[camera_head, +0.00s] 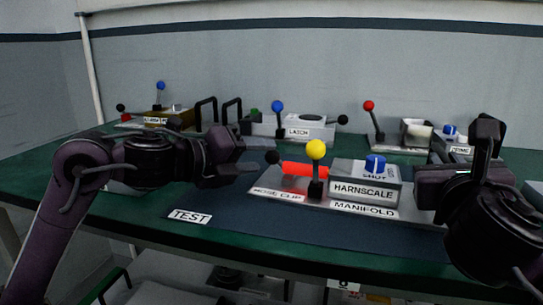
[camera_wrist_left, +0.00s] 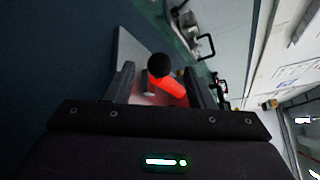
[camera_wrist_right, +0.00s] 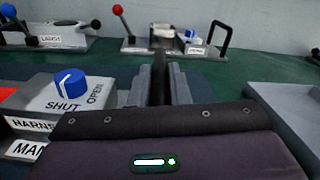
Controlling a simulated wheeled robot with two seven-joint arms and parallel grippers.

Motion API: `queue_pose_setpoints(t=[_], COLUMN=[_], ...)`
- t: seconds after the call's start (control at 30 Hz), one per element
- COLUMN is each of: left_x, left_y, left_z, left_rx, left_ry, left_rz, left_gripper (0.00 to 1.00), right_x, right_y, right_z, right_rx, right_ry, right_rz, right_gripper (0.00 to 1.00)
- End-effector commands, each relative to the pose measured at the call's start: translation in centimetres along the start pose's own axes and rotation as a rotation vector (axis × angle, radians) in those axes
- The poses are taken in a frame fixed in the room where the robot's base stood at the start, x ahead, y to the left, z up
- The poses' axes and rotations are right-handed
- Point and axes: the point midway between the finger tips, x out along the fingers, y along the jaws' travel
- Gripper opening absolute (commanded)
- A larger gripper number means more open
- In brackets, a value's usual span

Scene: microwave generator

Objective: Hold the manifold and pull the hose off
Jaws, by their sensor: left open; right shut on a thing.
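The manifold (camera_head: 363,188) is a grey block on a pale plate, labelled HARNSCALE and MANIFOLD, with a blue SHUT/OPEN knob (camera_head: 375,163). A black ball (camera_head: 272,157) shows at the hose's left end. My left gripper (camera_head: 243,158) is open left of the hose. In the left wrist view the red hose (camera_wrist_left: 171,93) and black ball lie between its fingers. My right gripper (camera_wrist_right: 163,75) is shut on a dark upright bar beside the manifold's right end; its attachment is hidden.
A TEST label (camera_head: 190,216) lies on the dark mat (camera_head: 270,222) at front left. Behind stand a LATCH device (camera_head: 305,128), a red-topped lever (camera_head: 369,106) and black loop handles (camera_head: 232,110). The mat in front of the manifold is clear.

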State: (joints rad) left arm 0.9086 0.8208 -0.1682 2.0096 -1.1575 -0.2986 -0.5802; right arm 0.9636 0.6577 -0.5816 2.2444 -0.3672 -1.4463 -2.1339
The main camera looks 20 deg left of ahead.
Motion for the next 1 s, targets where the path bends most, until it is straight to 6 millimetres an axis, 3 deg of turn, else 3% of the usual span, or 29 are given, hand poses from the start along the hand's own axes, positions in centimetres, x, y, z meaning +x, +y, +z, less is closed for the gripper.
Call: queue_pose_setpoints(t=[0.23,0.63,1.0], left_x=[3.6,4.5,4.4], left_y=[0.0,0.1,0.1], left_z=[0.0,0.0,0.0], left_rx=[-0.002,0.0,-0.001], left_ry=[0.001,-0.001,-0.001], left_rz=[-0.002,0.001,0.001], left_gripper=[0.49,0.49,0.02], right_x=[0.1,0.1,0.1], right_y=[0.1,0.1,0.1], right_z=[-0.6,-0.6,-0.6], right_rx=[-0.01,-0.01,-0.01], right_ry=[0.011,0.011,0.011], right_rz=[-0.001,-0.001,-0.001], right_gripper=[0.0,0.0,0.0])
